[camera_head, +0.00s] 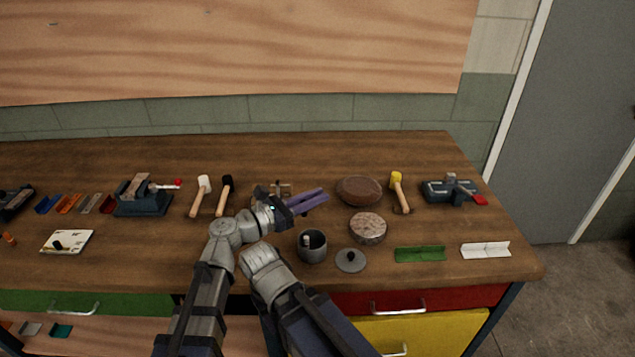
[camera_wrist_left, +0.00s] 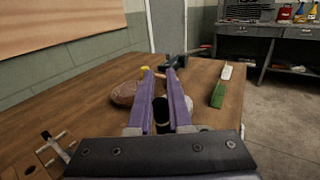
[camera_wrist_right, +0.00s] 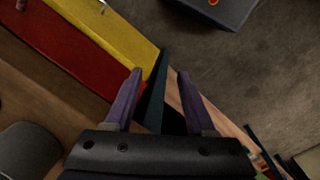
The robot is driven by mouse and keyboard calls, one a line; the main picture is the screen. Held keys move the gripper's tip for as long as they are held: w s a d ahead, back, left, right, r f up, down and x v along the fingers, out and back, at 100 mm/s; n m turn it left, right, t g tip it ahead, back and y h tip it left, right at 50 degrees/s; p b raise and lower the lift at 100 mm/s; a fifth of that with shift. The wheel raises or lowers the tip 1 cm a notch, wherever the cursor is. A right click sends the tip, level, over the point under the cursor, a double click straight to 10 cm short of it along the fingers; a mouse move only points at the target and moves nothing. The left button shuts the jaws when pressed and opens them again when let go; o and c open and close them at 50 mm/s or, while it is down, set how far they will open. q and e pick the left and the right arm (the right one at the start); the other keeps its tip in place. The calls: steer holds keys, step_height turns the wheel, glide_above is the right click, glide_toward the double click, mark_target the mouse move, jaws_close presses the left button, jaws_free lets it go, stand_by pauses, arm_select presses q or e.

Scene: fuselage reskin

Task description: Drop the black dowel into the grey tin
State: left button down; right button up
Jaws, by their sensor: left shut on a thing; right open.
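My left gripper (camera_head: 324,193) has purple fingers and hangs over the middle of the bench, behind and above the grey tin. In the left wrist view, it is shut on the black dowel (camera_wrist_left: 161,112), which shows as a dark shape between the fingers. The dowel cannot be made out in the head view. The open grey tin (camera_head: 312,253) stands upright near the front of the bench, with something pale inside. Its grey lid (camera_head: 351,262) lies beside it on the right. My right gripper (camera_wrist_right: 160,72) is open and empty, in front of the drawers and above the floor.
Two round blocks, one brown (camera_head: 359,190) and one mottled (camera_head: 368,228), lie right of my left gripper. A green angle piece (camera_head: 420,254) and a white one (camera_head: 486,250) lie at the right front. Mallets, vises and a white card (camera_head: 68,241) are spread around the wooden bench (camera_head: 130,262).

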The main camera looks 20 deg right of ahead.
arm_select(q)
step_height(320, 180, down, 5)
steer(key=b, duration=0.6)
arm_select(e)
step_height(320, 180, down, 5)
steer(key=shift+f, duration=0.1)
arm_select(q)
steer(key=c, duration=0.8)
jaws_free()
steer(key=shift+o, duration=0.2)
steer(key=v, duration=0.7)
steer(key=shift+a, duration=0.4)
steer(key=shift+s, duration=0.15)
